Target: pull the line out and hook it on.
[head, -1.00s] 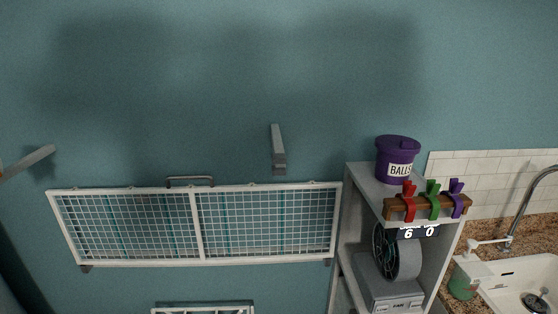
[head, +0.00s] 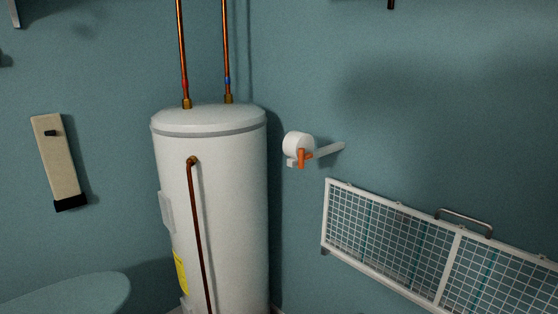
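A white round line reel (head: 298,146) is mounted on the teal wall, to the right of the water heater. An orange tab or handle (head: 303,158) hangs at its front. No pulled-out line shows. A hook for the line is not clearly visible. Neither of my grippers is in view.
A white water heater (head: 212,200) with copper pipes (head: 183,50) stands left of the reel. A white-framed wire drying rack (head: 400,240) is on the wall at lower right. A beige panel (head: 58,160) hangs at left. A rounded teal surface (head: 70,296) is at lower left.

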